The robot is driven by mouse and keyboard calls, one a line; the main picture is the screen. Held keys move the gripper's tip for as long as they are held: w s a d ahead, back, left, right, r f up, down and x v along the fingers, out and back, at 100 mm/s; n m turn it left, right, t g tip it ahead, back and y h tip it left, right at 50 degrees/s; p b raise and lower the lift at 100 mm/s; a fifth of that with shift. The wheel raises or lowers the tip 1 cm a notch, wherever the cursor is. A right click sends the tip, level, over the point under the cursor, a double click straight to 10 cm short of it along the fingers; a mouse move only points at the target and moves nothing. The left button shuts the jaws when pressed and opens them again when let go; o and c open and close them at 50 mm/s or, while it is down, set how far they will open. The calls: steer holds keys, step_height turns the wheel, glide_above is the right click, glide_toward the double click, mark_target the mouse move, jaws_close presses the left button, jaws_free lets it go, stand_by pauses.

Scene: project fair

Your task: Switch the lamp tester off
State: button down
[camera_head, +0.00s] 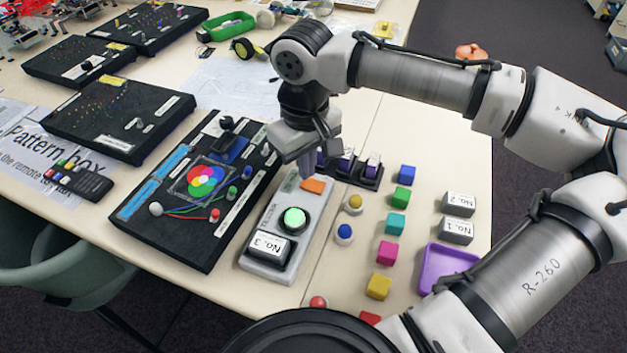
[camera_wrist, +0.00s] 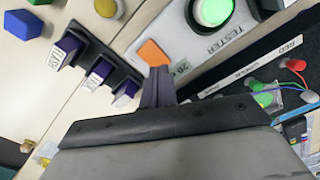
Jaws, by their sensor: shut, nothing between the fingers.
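The lamp tester (camera_head: 258,262) is a pale grey box on the table, marked TESTER. Its round green dome (camera_head: 293,219) looks lit and also shows in the wrist view (camera_wrist: 213,11). An orange switch (camera_head: 312,186) sits beyond the dome, and it shows in the wrist view (camera_wrist: 152,54). A grey block marked No. 3 (camera_head: 268,247) sits at the tester's near end. My gripper (camera_head: 305,167) points down over the tester's far end, shut and empty. In the wrist view its fingertips (camera_wrist: 160,72) are right beside the orange switch; I cannot tell whether they touch it.
A black rack (camera_head: 372,183) with purple-topped pieces stands just right of my gripper. A black board with coloured circles (camera_head: 143,222) lies left of the tester. Coloured cubes (camera_head: 387,251), blocks No. 1 (camera_head: 456,231) and No. 2 (camera_head: 458,205), and a purple tray (camera_head: 430,262) are at right.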

mark_target(307, 182)
steer(key=shift+f+b, duration=0.55)
steer(key=shift+f, duration=0.4)
stand_by(0.5)
steer(key=shift+r, duration=0.1)
step_height(307, 182, up, 7)
steer(key=p, duration=0.7)
stand_by(0.5)
